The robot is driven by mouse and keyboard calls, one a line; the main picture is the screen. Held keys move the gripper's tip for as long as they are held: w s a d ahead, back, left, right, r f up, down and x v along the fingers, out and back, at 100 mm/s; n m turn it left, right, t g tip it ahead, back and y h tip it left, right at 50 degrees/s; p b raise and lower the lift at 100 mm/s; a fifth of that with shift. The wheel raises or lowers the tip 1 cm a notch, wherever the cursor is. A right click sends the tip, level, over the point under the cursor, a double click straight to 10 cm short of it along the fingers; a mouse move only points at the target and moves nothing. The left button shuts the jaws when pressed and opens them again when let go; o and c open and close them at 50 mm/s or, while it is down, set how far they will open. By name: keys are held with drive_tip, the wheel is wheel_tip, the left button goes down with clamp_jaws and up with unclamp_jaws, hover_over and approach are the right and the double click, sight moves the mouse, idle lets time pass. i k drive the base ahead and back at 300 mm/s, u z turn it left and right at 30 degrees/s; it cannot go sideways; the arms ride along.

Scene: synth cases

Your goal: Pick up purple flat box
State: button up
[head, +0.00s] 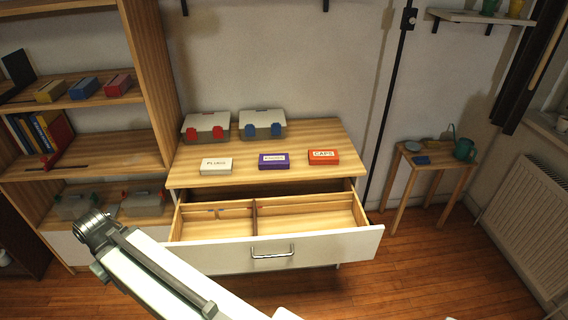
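The purple flat box (273,161) lies on the wooden top of the dresser, with a white label on its front. It sits between a white box (216,166) on its left and an orange-red box (323,157) on its right, apart from both. Nothing covers it. Part of my arm crosses the lower left of the head view, well below and in front of the dresser top. No gripper fingers show, so I cannot see whether my gripper is open or shut.
Two lidded containers with red (206,125) and blue (262,122) latches stand behind the boxes. The dresser's drawer (330,246) is pulled out, divided and apparently empty. A shelf unit (152,70) stands left; a small side table (438,163) stands right. The dresser top's right end is clear.

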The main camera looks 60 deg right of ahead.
sight(272, 161)
drive_tip(key=z, duration=0.15)
drive_tip(key=i, duration=1)
drive_tip(key=u, duration=0.1)
